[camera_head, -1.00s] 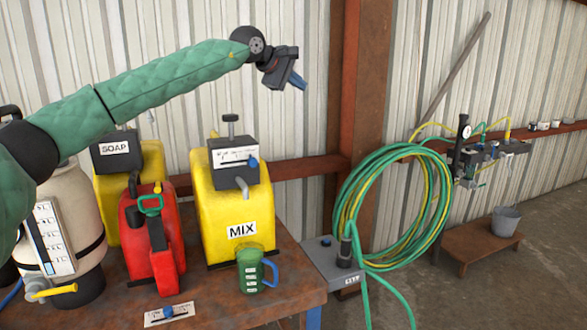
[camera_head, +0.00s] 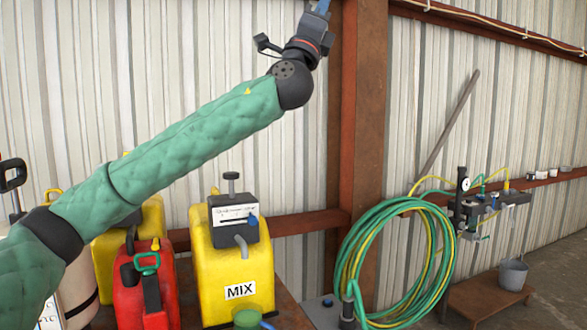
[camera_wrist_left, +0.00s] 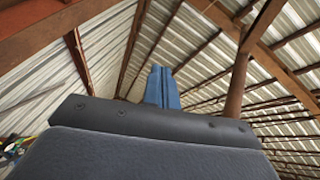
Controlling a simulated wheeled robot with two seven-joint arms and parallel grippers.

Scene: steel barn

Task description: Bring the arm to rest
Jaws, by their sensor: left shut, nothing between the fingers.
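My left arm, in a green quilted sleeve, reaches up and to the right across the head view. My left gripper (camera_head: 321,7) is at the top edge of that view, pointing up, with its tips partly cut off. In the left wrist view its blue fingers (camera_wrist_left: 162,87) are together and empty, pointing at the roof. The gripper is well above the bench and touches nothing that I can see. My right gripper is in neither view.
Below the arm stand a yellow MIX container (camera_head: 232,275), a red can (camera_head: 147,293) and a yellow container (camera_head: 112,243). A hose coil (camera_head: 352,247) hangs right of a rusty post (camera_head: 362,110). A bucket (camera_head: 513,274) sits on a low stool (camera_head: 478,297). The corrugated wall is behind.

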